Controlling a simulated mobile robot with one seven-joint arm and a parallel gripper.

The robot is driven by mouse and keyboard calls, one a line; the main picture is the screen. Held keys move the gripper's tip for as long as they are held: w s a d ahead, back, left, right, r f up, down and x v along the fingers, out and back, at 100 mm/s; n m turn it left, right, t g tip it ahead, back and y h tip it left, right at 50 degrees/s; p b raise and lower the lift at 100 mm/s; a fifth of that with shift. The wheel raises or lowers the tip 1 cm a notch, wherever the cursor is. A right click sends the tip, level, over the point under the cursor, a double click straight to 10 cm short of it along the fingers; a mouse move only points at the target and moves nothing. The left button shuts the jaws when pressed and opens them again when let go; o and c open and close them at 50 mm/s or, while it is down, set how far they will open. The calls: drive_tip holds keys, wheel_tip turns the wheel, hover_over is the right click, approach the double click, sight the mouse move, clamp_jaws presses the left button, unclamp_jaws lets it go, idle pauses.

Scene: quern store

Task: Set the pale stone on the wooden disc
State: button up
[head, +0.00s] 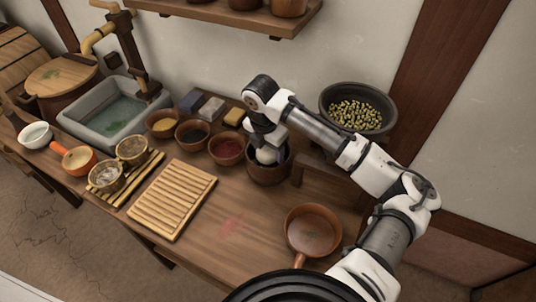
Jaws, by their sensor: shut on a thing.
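My gripper (269,150) points down at the mouth of a dark brown pot (267,177) at the back right of the table. It is shut on a pale, rounded thing, which looks like the pale stone (266,156). The stone is small in view and partly hidden by the gripper, so I cannot tell whether it touches the pot. A round wooden lid (62,76) with a green mark lies on a dark tub at the far left. It looks like the wooden disc, and nothing stands on it.
Several small bowls, including a red-filled one (226,148), stand left of the pot. A slatted board (172,200), a grey basin (115,106) and an orange pan (78,160) lie further left. A brown pan (314,230) is at front right. A dark bowl of pellets (357,108) stands behind my arm.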

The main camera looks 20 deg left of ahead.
sight(265, 150)
drive_tip(key=shift+f, duration=0.25)
drive_tip(key=shift+f, duration=0.15)
drive_tip(key=o, duration=0.9)
drive_tip(key=shift+o, duration=0.2)
wheel_tip(265, 150, up, 12)
drive_tip(key=s+b, duration=0.1)
drive_tip(key=b, duration=0.1)
drive_tip(key=shift+s+a, duration=0.15)
drive_tip(key=shift+a, duration=0.1)
